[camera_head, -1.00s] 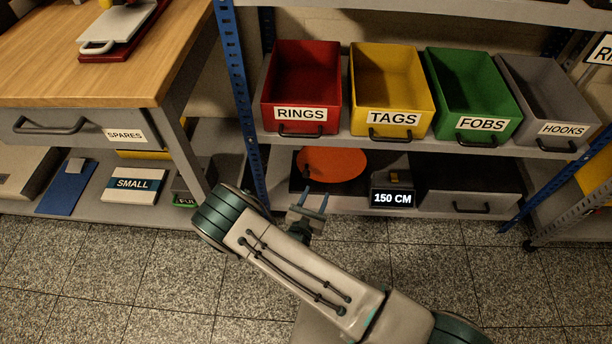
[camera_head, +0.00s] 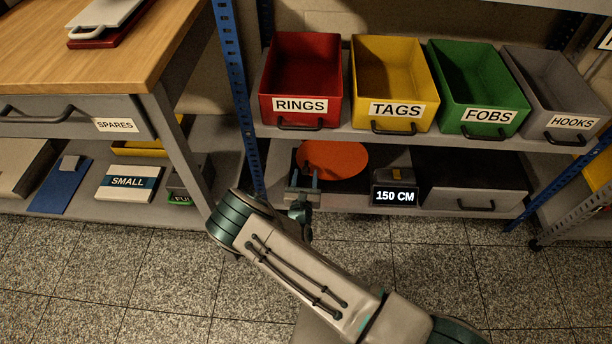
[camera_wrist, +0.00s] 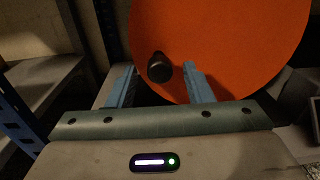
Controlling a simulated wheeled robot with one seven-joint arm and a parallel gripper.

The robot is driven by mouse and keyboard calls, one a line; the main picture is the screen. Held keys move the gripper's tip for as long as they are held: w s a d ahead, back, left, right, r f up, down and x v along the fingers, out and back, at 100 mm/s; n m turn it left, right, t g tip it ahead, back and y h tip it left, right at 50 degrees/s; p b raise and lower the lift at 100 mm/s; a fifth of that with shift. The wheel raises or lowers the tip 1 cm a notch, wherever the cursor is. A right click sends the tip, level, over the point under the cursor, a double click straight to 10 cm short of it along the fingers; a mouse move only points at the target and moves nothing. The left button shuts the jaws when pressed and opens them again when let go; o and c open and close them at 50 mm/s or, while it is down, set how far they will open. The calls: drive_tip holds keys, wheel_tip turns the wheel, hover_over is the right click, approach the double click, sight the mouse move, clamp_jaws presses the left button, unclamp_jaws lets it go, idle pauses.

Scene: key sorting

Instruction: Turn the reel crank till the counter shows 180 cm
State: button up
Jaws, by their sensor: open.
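The orange reel disc (camera_head: 335,159) sits on the lower shelf below the red bin. It also fills much of the wrist view (camera_wrist: 225,40). A dark round crank knob (camera_wrist: 160,67) stands out from the disc near its lower left edge. My gripper (camera_wrist: 158,80) is open, with one blue finger on each side of the knob in the picture. I cannot tell whether either finger touches it. In the head view my gripper (camera_head: 302,176) is at the reel's lower left. The counter (camera_head: 396,196), right of the reel, reads 150 CM.
Red RINGS (camera_head: 300,105), yellow TAGS (camera_head: 397,110), green FOBS (camera_head: 488,116) and grey HOOKS (camera_head: 572,122) bins stand on the shelf above. A blue shelf post (camera_head: 236,90) rises close to the left of my gripper. A grey drawer (camera_head: 475,198) is right of the counter.

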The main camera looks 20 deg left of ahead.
drive_tip(key=shift+w+a, duration=0.15)
drive_tip(key=shift+w, duration=0.85)
clamp_jaws()
drive_tip(key=shift+s+a, duration=0.1)
drive_tip(key=shift+s, duration=0.05)
